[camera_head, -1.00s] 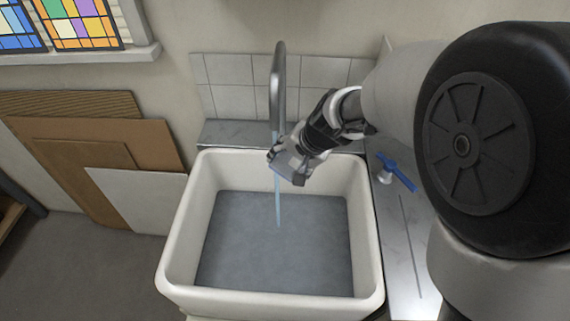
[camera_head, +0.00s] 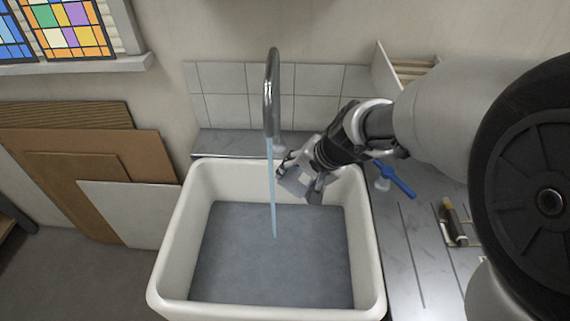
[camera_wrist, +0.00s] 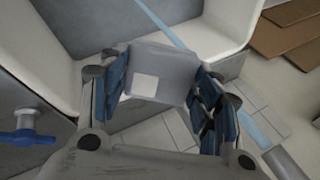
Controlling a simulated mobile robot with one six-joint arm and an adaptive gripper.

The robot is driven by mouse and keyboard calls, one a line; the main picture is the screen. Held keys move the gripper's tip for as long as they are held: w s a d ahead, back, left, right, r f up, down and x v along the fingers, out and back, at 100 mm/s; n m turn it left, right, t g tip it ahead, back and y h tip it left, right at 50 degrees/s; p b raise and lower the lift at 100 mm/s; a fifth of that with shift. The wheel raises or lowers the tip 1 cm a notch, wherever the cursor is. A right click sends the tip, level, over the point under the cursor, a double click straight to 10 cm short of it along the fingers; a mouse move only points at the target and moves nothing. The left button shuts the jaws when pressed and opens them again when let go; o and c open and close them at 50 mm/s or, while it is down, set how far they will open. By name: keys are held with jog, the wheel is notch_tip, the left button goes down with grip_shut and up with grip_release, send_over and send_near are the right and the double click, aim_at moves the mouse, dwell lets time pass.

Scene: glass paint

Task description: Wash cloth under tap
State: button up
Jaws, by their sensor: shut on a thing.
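My gripper (camera_head: 303,190) is over the back right of the white sink (camera_head: 168,270), just right of the falling water (camera_head: 271,190). It is shut on a grey cloth (camera_head: 293,181), which looks flat and folded. In the wrist view the cloth (camera_wrist: 175,72) spans between the blue-lined fingers and has a paler square patch. The tap (camera_head: 272,90) arches over the sink and its water runs down to the basin floor. The stream passes beside the cloth in the head view; the wrist view shows it behind the cloth. Whether they touch is unclear.
A blue tap lever (camera_head: 396,180) stands right of the sink on the grooved drainer (camera_head: 410,240). A yellow-and-dark tool (camera_head: 451,220) lies farther right. Boards (camera_head: 75,165) lean on the wall at left. The front of the sink is empty.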

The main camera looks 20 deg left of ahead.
aim_at(306, 191)
jog(key=shift+s+d+b, duration=0.4)
jog(key=shift+s+d, duration=0.1)
jog(key=shift+d, duration=0.3)
jog(key=shift+s+d+b, duration=0.35)
jog(key=shift+s+d, duration=0.15)
jog(key=shift+d, duration=0.3)
jog(key=s+d+r+p, duration=0.1)
jog(key=s+d+r, duration=0.1)
jog(key=d+r, duration=0.2)
jog(key=shift+s+p, duration=0.3)
jog(key=shift+s, duration=0.05)
dwell(0.3)
jog(key=shift+d, duration=0.1)
dwell(0.3)
